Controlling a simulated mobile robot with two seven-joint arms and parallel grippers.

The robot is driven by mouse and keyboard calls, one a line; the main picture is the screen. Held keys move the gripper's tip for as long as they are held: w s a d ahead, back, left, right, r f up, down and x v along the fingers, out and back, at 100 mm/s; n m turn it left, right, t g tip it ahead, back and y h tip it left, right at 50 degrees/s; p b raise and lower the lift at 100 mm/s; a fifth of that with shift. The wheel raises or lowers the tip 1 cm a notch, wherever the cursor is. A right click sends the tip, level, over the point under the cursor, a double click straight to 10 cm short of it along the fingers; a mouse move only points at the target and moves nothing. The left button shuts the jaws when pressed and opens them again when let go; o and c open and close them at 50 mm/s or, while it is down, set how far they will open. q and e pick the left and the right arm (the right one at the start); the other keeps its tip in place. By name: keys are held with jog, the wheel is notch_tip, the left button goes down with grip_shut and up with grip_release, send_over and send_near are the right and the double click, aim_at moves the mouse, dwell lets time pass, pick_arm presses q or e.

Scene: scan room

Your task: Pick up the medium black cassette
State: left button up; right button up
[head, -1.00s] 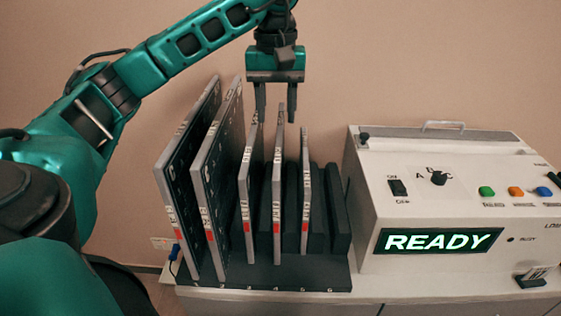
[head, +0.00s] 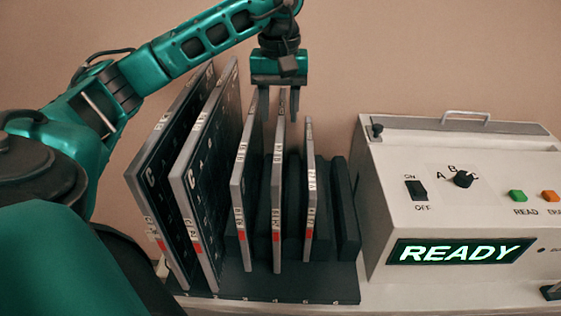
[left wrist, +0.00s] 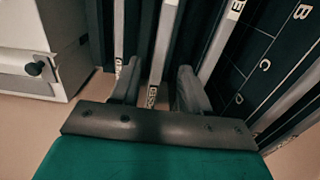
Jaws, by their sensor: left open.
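Three shorter cassettes with grey edges, dark faces and red marks stand upright in the rack: left (head: 243,180), middle (head: 279,190) and right (head: 311,190). Which one the task calls the medium black cassette I cannot tell from their labels. My left gripper (head: 279,108) points down, open, at the top of the middle cassette. In the left wrist view, the fingers of my left gripper (left wrist: 158,92) stand on either side of the middle cassette's edge (left wrist: 163,50), with gaps showing. The faces between cassettes are mostly hidden. My right gripper is not in view.
Two large cassettes (head: 160,190) (head: 208,185) stand close by at the left of the rack (head: 262,288). Black dividers (head: 345,205) fill the right slots. A white reader (head: 440,217) with a lit READY display (head: 460,251) stands to the right.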

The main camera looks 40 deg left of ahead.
aim_at(280, 124)
pick_arm(q)
jog(key=shift+s+d+f, duration=0.1)
jog(key=shift+f, duration=1.4)
jog(key=shift+s+d+f, duration=0.1)
jog(key=shift+f, duration=1.4)
jog(key=shift+c, duration=0.3)
grip_shut()
jog(key=shift+w+r, duration=0.1)
jog(key=shift+r, duration=0.05)
